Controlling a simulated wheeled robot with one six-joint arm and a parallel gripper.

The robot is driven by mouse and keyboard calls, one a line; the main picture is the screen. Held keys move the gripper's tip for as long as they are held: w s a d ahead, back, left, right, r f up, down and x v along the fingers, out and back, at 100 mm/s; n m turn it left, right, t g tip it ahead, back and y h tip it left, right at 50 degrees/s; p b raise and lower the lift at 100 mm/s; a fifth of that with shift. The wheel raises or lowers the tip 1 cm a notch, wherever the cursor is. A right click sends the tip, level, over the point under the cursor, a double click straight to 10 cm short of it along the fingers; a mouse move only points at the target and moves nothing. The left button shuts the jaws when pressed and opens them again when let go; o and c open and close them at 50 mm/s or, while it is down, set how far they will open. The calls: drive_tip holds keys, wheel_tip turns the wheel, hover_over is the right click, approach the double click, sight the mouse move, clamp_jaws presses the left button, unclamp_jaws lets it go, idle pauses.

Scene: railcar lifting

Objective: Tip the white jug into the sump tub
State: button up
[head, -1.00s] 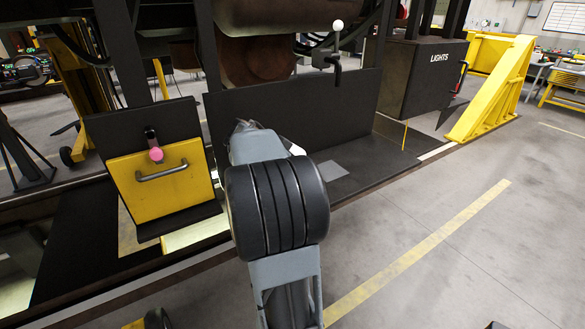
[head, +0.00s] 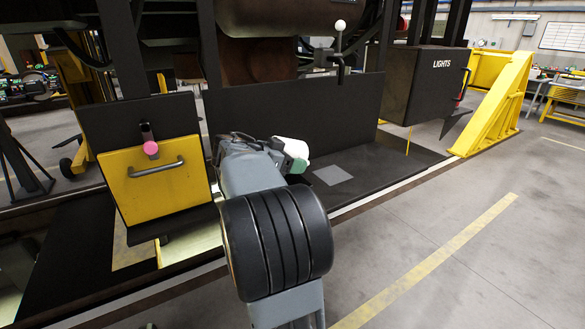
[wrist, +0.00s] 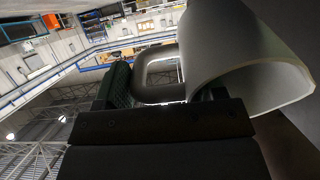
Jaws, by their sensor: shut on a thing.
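The white jug (head: 291,148) shows in part in the head view, just right of my arm's far end; the arm hides the rest of it. In the wrist view the jug (wrist: 245,50) fills the upper right, with its pale rim and curved wall close to the camera. My gripper (wrist: 165,92) is shut on the jug's loop handle (wrist: 155,72), with a dark green textured pad on its left side. The wrist view is strongly tilted, so I cannot tell the jug's exact tilt. I cannot make out the sump tub in either view.
A yellow panel with a grey handle (head: 154,183) and pink knob stands left of my arm. A dark upright plate (head: 330,110) is behind the jug. A black LIGHTS box (head: 423,85) and yellow ramp frame (head: 492,105) stand right. Grey floor is clear at lower right.

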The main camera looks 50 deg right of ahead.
drive_tip(key=shift+w+a+r+g+h+b, duration=0.15)
drive_tip(key=shift+a+g+h+b, duration=0.55)
drive_tip(key=shift+b, duration=1.9)
drive_tip(key=shift+w+d+g+h+b, duration=0.1)
drive_tip(key=shift+g+h+b, duration=0.1)
drive_tip(key=shift+h+b, duration=1.75)
drive_tip(key=b, duration=0.4)
drive_tip(key=shift+a+r, duration=0.2)
drive_tip(key=shift+w+a+r+g+h+b, duration=0.1)
drive_tip(key=shift+r+g+h+b, duration=0.25)
drive_tip(key=shift+b, duration=0.25)
idle(0.5)
